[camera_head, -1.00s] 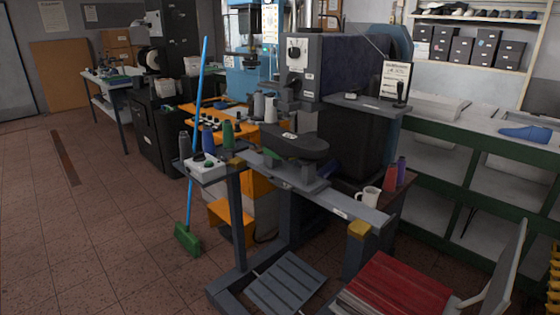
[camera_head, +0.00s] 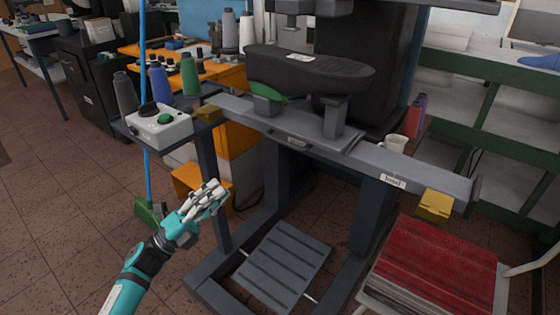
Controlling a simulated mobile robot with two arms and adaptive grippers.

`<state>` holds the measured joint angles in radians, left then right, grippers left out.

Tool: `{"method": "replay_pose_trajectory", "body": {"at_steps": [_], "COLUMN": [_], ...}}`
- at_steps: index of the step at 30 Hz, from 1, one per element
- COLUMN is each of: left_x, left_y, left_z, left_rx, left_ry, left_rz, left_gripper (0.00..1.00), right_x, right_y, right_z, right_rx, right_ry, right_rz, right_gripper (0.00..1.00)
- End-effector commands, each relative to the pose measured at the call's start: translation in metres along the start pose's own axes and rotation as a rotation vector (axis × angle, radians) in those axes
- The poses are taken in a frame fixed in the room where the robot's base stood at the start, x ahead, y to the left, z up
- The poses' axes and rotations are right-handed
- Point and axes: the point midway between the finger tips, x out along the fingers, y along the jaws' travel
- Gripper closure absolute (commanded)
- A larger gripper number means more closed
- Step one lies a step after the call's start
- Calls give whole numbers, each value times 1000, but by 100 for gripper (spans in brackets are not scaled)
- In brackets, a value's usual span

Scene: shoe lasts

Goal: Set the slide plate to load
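The slide plate (camera_head: 345,146) is a grey plate on a long grey rail (camera_head: 365,158). It carries a dark shoe-shaped form (camera_head: 315,72) on two posts and sits toward the rail's left and middle part. A "load" label (camera_head: 393,180) is on the rail's right part, with bare rail between it and the plate. My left gripper (camera_head: 214,190) is in front of and below the rail's left part, apart from the plate, with nothing visible in it. Its fingers overlap in this view, so their opening is unclear. My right gripper is not in view.
A control box (camera_head: 160,130) with a green button is at left. A white mug (camera_head: 395,144) stands behind the rail. A chair with red material (camera_head: 435,260) is at front right.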

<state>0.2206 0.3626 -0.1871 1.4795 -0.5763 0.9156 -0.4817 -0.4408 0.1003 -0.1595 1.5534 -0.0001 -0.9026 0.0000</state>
Motion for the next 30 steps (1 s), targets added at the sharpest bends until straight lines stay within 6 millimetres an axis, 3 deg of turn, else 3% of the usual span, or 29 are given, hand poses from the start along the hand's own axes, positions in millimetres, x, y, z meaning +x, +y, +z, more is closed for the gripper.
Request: {"method": "replay_pose_trajectory", "body": {"at_steps": [6,24,30], "left_x": [25,149,173], "left_y": [-17,-20,-20], "left_z": [-12,-20,-21], "left_rx": [67,61,60], "left_ry": [77,71,70], "left_rz": [-33,-32,-30], "left_gripper": [79,79,79], "right_x": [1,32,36], "right_y": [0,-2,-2], "right_z": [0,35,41], "right_rx": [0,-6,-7], "right_ry": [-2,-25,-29], "right_rz": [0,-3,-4], "right_gripper": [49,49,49]}}
